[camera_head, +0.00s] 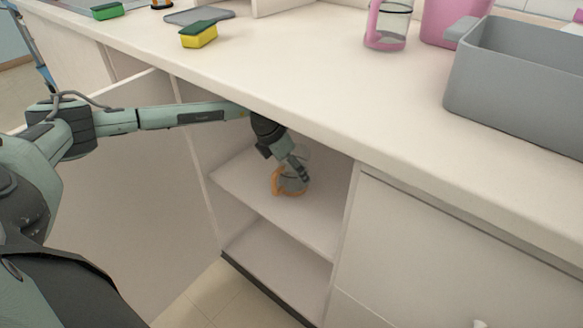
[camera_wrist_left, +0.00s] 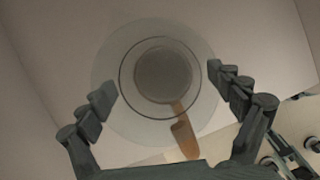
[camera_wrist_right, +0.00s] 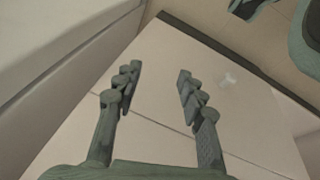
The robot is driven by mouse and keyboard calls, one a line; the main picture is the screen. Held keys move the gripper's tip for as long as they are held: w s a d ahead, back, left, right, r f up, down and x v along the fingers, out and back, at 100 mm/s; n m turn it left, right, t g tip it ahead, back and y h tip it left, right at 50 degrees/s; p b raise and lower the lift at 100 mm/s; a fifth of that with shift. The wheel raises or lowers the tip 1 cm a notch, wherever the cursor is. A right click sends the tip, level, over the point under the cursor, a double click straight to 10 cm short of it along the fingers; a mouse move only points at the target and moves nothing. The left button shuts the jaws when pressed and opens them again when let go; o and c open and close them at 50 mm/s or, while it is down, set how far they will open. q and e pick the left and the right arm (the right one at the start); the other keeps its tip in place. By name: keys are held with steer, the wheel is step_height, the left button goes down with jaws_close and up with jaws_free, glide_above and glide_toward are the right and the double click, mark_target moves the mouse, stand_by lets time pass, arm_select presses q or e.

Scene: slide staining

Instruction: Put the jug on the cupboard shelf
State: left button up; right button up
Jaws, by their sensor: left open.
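The jug (camera_head: 292,185) is clear glass with an orange handle. It stands on the upper shelf (camera_head: 318,222) inside the open cupboard under the counter. In the left wrist view the jug (camera_wrist_left: 163,75) is seen from above, round and clear, its handle pointing toward my palm. My left gripper (camera_head: 300,172) reaches into the cupboard at the jug. In its wrist view the left gripper (camera_wrist_left: 162,85) is open, with a finger on each side of the jug and visible gaps to its body. My right gripper (camera_wrist_right: 158,80) is open and empty in front of pale cupboard fronts.
The open cupboard door (camera_head: 130,190) stands at the left. The counter (camera_head: 300,70) is above my left arm. It bears yellow and green sponges (camera_head: 198,34), a pink-based bottle (camera_head: 388,25) and a grey bin (camera_head: 520,80). A lower shelf (camera_head: 280,265) is empty.

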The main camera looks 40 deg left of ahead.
arm_select(q)
steer(key=shift+r, duration=0.15)
steer(key=shift+s+a+r, duration=0.2)
steer(key=shift+s, duration=0.2)
steer(key=shift+s+a+r, duration=0.15)
steer(key=shift+s+r, duration=0.05)
steer(key=shift+s, duration=0.15)
steer(key=s+a, duration=0.1)
steer(key=s, duration=0.2)
steer(key=s+a, duration=0.1)
steer(key=s, duration=0.2)
steer(key=s+a+b, duration=0.1)
steer(key=s, duration=0.3)
steer(key=shift+a+r, duration=0.1)
steer(key=shift+a, duration=0.1)
steer(key=shift+s, duration=0.1)
arm_select(e)
steer(key=shift+v, duration=0.95)
steer(key=shift+w+d+r, duration=0.1)
steer(key=shift+w, duration=0.1)
